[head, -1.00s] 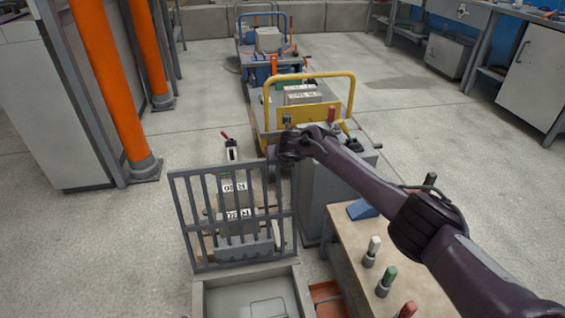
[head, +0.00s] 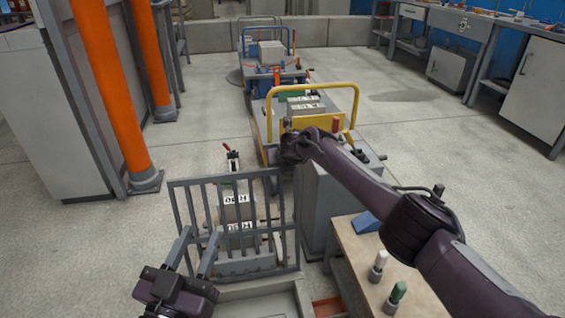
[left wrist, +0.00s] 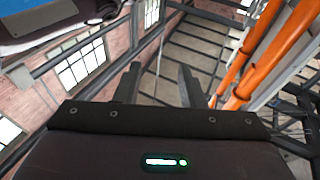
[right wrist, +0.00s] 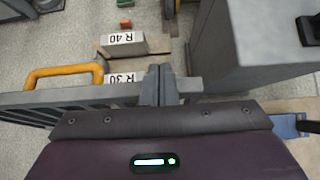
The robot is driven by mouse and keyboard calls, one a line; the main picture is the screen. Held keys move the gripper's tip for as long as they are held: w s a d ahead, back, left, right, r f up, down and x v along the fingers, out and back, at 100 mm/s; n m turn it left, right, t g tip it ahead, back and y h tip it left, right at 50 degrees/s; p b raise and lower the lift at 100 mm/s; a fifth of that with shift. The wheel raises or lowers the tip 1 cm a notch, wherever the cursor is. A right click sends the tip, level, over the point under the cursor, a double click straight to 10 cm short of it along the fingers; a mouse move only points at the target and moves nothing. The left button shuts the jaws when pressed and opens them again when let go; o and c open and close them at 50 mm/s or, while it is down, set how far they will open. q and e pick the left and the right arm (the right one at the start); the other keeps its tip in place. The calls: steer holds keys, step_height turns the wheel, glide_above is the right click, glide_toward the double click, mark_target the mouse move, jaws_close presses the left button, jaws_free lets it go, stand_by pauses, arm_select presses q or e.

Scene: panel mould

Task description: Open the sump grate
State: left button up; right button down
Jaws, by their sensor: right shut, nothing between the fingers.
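The sump grate (head: 178,219), a grey barred panel, stands raised nearly upright at the far edge of the pale sump frame (head: 285,303). Its bars also show at the left of the right wrist view (right wrist: 35,97). My right gripper (right wrist: 158,84) is shut and empty, its tips close to the end of the grate's top bar; I cannot tell if they touch. In the head view its fingers are hidden behind my wrist. My left gripper (head: 196,247) is open and empty, fingers upward, at the grate's lower left. The left wrist view shows its parted fingers (left wrist: 160,82) against walls and windows.
A grey cabinet (head: 325,215) and a bench (head: 352,262) with coloured pegs stand right of the grate. Labelled blocks (head: 237,205) lie behind it. A yellow-handled cart (head: 310,89) stands farther back.

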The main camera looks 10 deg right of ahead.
steer(key=shift+s+d+f, duration=0.1)
steer(key=shift+s+f, duration=0.2)
